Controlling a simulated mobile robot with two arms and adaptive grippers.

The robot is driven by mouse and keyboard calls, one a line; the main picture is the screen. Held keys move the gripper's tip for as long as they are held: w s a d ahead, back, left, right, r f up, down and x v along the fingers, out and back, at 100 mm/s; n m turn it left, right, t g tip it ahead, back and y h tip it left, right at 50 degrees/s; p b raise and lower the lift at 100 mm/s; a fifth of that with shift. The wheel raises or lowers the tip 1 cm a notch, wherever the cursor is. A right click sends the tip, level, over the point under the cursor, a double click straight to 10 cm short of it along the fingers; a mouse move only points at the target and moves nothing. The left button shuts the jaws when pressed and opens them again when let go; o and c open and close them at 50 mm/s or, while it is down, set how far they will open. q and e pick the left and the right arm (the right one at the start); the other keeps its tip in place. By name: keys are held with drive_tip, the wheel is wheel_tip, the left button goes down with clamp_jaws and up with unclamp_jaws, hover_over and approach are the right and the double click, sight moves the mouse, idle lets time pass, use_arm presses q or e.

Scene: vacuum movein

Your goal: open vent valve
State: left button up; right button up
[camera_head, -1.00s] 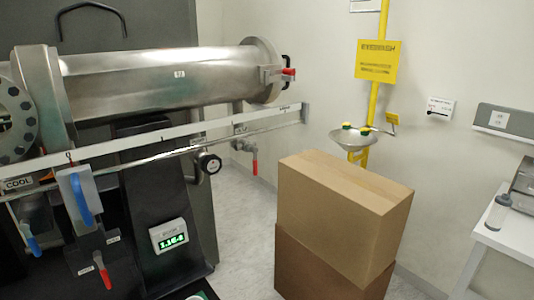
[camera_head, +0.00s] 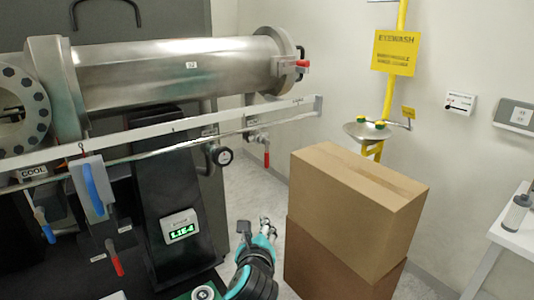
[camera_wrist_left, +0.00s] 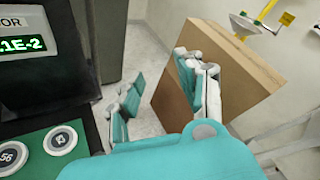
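No label that I can read marks the vent valve. Several valve handles show in the head view: a red one at the chamber's right end (camera_head: 303,63), a red one hanging below the rail (camera_head: 266,158), and a red one at lower left (camera_head: 114,257). Blue handles (camera_head: 95,190) sit at the left. My left gripper (camera_head: 257,231) is at the bottom centre, below and apart from the handles. In the left wrist view its two fingers (camera_wrist_left: 160,92) are spread with nothing between them. My right gripper is not in view.
Stacked cardboard boxes (camera_head: 355,205) stand close right of my left gripper. A black column with a green display (camera_head: 182,229) is to its left. The steel chamber (camera_head: 180,72) and a long rail (camera_head: 240,113) lie behind. An eyewash basin (camera_head: 366,131) is by the wall.

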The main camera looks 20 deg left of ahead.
sight(267, 154)
use_arm(q)
drive_tip(key=w+d+r+m+t+y, duration=0.1)
drive_tip(key=w+r+m+t, duration=0.15)
drive_tip(key=r, duration=0.25)
drive_tip(key=w+r+m+t, duration=0.1)
drive_tip(key=w+r+m, duration=0.1)
drive_tip(key=r+m, duration=0.3)
drive_tip(key=shift+n, duration=0.45)
drive_tip(key=p+x, duration=0.2)
drive_tip(key=x, duration=1.5)
drive_tip(key=shift+s+a+r+p, duration=0.1)
drive_tip(key=shift+p, duration=0.3)
clamp_jaws()
